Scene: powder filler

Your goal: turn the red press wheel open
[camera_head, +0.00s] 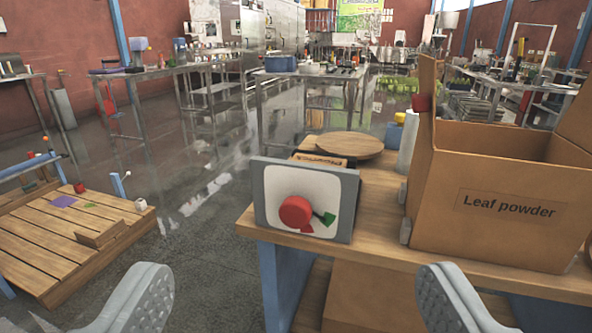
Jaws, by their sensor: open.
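The red press wheel (295,212) sits on the white face of a grey-framed panel (259,203). The panel stands upright at the near left corner of a wooden table. A small green pointer (325,218) sticks out to the right of the wheel, and a small red mark (307,229) shows just below it. My gripper (292,300) is open and empty, with one grey finger at the lower left and one at the lower right. The wheel lies beyond and above the gap between the fingers, apart from both.
An open cardboard box (490,235) labelled "Leaf powder" stands right of the panel on the table (385,250). A round wooden board (350,146) lies behind the panel. A low slatted platform (60,240) with small objects is at left. Grey floor between it and the table is clear.

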